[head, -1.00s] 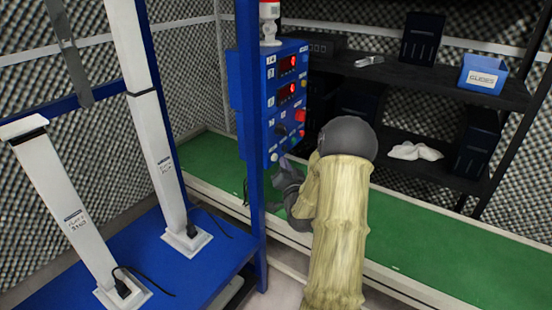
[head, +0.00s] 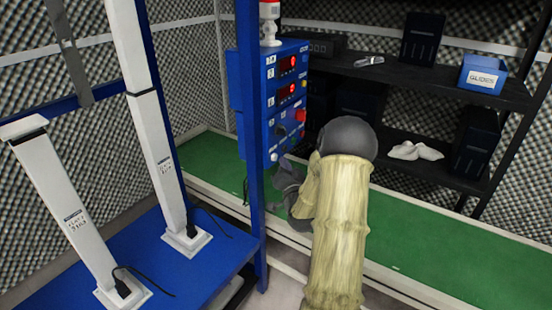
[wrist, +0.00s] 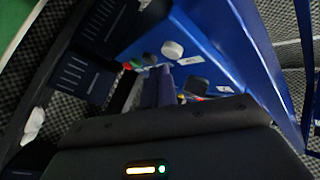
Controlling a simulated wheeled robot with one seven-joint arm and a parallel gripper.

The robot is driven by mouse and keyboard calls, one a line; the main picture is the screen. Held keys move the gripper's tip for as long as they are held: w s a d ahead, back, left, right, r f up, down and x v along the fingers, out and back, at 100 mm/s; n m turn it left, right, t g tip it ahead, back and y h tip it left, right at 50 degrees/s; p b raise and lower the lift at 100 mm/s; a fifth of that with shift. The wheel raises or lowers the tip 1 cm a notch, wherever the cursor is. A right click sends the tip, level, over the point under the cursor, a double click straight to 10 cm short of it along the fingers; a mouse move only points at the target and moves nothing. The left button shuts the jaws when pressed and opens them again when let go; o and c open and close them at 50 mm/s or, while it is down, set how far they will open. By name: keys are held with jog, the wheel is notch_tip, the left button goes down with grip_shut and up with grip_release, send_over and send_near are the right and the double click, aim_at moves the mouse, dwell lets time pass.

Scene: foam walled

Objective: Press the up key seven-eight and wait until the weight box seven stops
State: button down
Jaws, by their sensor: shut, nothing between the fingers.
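The blue control panel (head: 268,88) stands behind the blue post, with two red lit displays (head: 288,64), a red button (head: 300,115), a dark knob (head: 281,130) and a small white button (head: 274,157) low on its face. My gripper (head: 287,172) is shut and empty just below the panel's lower end, partly hidden by my forearm. In the wrist view my fingers (wrist: 156,86) point at the panel, close to a round white button (wrist: 172,50). Contact cannot be told. I cannot read which key is up seven-eight, nor pick out weight box seven.
Two white columns (head: 152,140) stand on a blue platform (head: 215,270) at left, with cables. A green bench strip (head: 420,240) runs behind my arm. Black shelves (head: 440,90) at right hold dark boxes, a blue bin (head: 483,74) and white gloves (head: 415,151).

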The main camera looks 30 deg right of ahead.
jog(key=shift+w+a, duration=0.15)
jog(key=shift+w, duration=0.25)
